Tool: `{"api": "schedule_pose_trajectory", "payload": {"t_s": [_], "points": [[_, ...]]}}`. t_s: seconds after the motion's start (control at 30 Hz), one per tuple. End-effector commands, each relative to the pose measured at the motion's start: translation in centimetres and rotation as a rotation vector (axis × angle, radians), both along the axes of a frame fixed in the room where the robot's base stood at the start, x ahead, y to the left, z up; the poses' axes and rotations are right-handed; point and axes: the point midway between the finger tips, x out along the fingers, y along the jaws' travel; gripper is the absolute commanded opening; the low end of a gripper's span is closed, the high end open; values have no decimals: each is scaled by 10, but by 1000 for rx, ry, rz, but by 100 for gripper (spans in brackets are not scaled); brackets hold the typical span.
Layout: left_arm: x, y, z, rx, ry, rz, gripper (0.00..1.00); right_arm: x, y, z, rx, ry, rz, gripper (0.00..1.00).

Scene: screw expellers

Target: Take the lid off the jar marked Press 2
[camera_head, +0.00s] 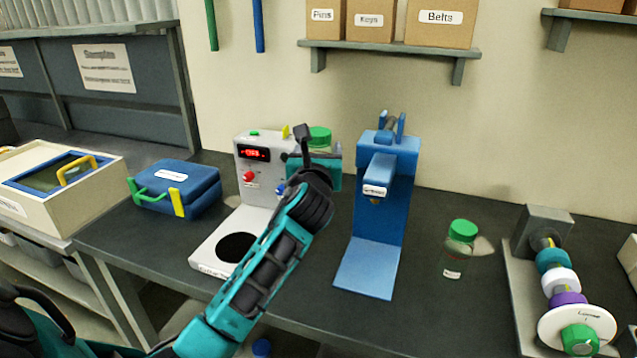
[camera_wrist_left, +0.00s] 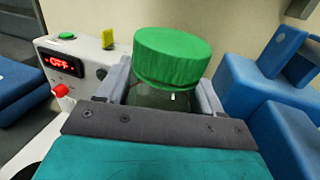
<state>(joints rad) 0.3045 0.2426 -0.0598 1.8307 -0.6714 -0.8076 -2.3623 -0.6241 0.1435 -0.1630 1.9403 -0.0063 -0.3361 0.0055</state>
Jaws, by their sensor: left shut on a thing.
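A clear jar with a green lid (camera_head: 319,135) is at the back, between the grey machine and the blue press. In the left wrist view its green lid (camera_wrist_left: 172,55) sits on top of the glass, above my fingers. My left gripper (camera_wrist_left: 160,98) is shut on this jar's glass body below the lid. Its label is hidden. A second jar (camera_head: 453,262) with a green lid (camera_head: 463,230) stands upright on the bench right of the blue press. It has a small label that I cannot read. My right gripper is not in view.
The grey machine (camera_head: 262,170) with a red display is left of the held jar. The blue press (camera_head: 385,190) is close on its right. A blue case (camera_head: 175,185) stands at left, a rod with coloured rings (camera_head: 560,280) at right. Bench is clear around the second jar.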

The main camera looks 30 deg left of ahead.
Motion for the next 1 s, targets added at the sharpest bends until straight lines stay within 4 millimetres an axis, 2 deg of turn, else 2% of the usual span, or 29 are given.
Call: {"api": "schedule_pose_trajectory", "payload": {"t_s": [0.03, 0.2, 0.6, 0.63, 1.0], "points": [[0, 0, 12, 4, -6, 0, 29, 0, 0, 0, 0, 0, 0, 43], [0, 0, 33, 1, -4, 0, 29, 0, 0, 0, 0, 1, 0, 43], [0, 0, 39, -1, 0, 0, 29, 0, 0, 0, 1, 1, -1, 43], [0, 0, 39, -1, 0, 0, 64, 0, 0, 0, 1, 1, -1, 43], [0, 0, 39, -1, 0, 0, 29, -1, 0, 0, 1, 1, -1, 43]]}}
